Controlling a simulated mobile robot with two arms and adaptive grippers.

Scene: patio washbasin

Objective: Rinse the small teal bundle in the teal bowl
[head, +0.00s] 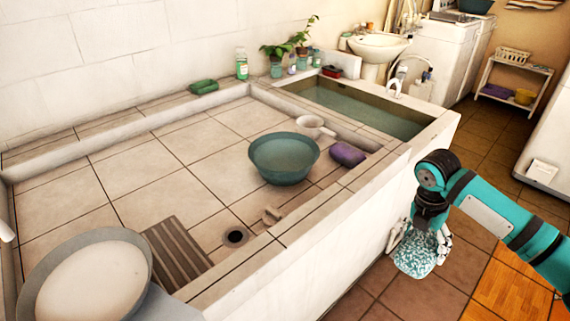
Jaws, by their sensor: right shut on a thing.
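My right gripper (421,240) is shut on the small teal and white patterned bundle (413,262). It holds the bundle in front of the basin's outer wall, to the right of and lower in the picture than the teal bowl. The fingers cover the bundle's upper part. The teal bowl (284,160) stands upright on the tiled basin floor (190,155); it seems to hold water. My left gripper is not in view.
A low rim (300,220) runs between the bundle and the bowl. A purple block (347,154) and a white dipper (312,124) lie near the bowl. A water-filled tank (350,105) is behind. A slatted board (176,252), a drain (235,237) and a large basin (93,282) are at front left.

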